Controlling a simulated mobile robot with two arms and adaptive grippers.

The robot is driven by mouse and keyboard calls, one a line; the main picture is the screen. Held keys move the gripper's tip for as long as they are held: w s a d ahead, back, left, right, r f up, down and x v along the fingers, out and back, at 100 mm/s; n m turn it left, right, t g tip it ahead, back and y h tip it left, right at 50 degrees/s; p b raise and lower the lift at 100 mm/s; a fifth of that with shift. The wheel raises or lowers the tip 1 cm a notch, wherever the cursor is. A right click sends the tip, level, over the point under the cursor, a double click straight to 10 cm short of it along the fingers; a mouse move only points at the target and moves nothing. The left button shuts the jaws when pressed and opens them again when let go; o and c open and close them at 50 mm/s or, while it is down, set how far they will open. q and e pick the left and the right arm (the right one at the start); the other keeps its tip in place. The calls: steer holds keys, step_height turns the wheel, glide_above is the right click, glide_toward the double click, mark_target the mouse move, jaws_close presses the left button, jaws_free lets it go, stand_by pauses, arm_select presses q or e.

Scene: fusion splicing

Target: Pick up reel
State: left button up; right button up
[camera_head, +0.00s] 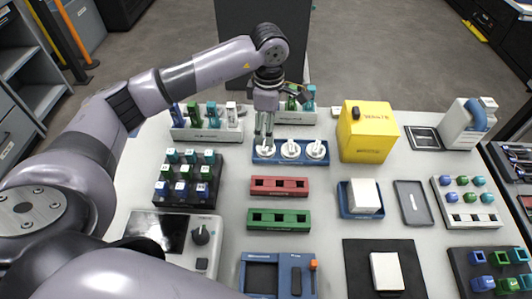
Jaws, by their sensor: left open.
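Three white reels sit in a row on a blue holder (278,160) near the middle of the table: a left reel (264,153), a middle reel (290,149) and a right reel (316,149). My left gripper (264,134) points down, open, directly over the left reel. Its fingertips are close to that reel's top and hide part of it. I cannot tell whether they touch it. My right gripper is not in view.
A yellow waste box (367,138) stands right of the reels. Racks with coloured pieces (208,122) stand behind and to the left. A red holder (279,194) and a green holder (278,226) lie in front. A blue device (262,257) is at the front.

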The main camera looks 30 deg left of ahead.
arm_select(q)
steer(key=f+b, duration=0.1)
steer(key=f, duration=0.2)
steer(key=f+b, duration=0.1)
steer(key=f, duration=0.1)
steer(key=shift+s+a+f+b, duration=0.15)
steer(key=shift+s+f+b, duration=0.05)
steer(key=shift+s+b, duration=0.15)
steer(key=shift+c, duration=0.2)
steer(key=shift+r, duration=0.1)
steer(key=shift+c, duration=0.7)
steer(key=c, duration=0.9)
steer(key=shift+o, duration=0.2)
steer(key=shift+r, duration=0.1)
step_height(320, 180, up, 20)
steer(key=p, duration=1.2)
